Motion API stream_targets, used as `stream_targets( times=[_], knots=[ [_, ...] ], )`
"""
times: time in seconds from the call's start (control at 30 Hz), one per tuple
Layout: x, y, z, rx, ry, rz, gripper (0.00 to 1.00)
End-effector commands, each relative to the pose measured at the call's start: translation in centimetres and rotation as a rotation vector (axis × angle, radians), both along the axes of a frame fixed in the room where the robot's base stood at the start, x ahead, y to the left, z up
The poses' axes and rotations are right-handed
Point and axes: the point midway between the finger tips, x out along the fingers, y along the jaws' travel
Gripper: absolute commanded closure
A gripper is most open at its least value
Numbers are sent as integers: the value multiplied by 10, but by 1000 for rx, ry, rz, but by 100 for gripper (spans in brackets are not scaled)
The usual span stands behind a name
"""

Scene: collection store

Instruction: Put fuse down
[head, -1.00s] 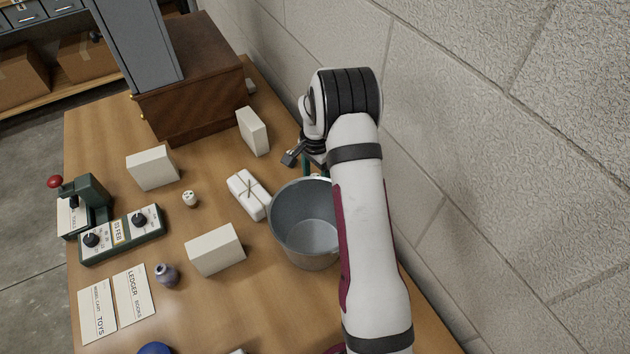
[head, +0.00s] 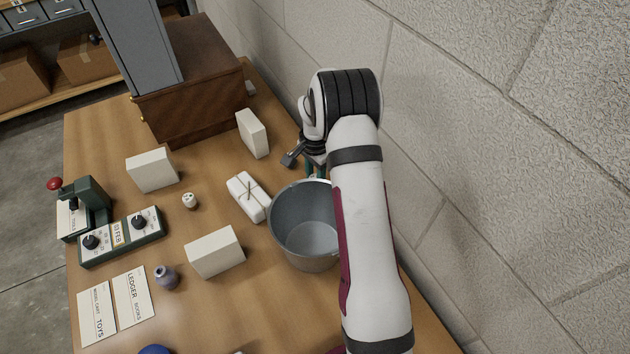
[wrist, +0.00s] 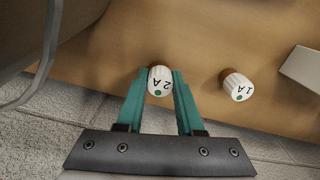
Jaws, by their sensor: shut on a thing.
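My gripper (wrist: 161,76) is shut on a white ribbed fuse (wrist: 160,82) marked 2 A with a green dot and a brownish base. The teal fingers hold it from both sides, over the wooden table. Whether its base touches the table I cannot tell. In the head view my gripper (head: 312,168) is behind the bucket, mostly hidden by my arm, and the held fuse does not show. A second fuse (wrist: 237,86), marked 1 A, stands apart to the right in the wrist view.
A grey metal bucket (head: 286,237) stands close to my gripper. A white block (head: 253,132), a tied white parcel (head: 244,188) and a small white capped item (head: 190,201) are on the table (head: 215,160). The block wall (head: 460,150) rises on the right.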

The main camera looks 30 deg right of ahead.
Motion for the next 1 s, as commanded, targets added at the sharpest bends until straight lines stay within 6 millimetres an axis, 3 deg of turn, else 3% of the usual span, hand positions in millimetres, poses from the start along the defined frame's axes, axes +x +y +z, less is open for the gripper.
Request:
stream_targets(
  times=[0.2, 0.63, 0.87, 1.0],
  knots=[
    [1, -1, 57, -3, -5, 0, 100],
    [0, 0, 155, -3, -4, 0, 100],
    [-44, 23, 158, -2, 1, -3, 100],
    [-81, 41, 159, -3, 0, -9, 100]
  ],
)
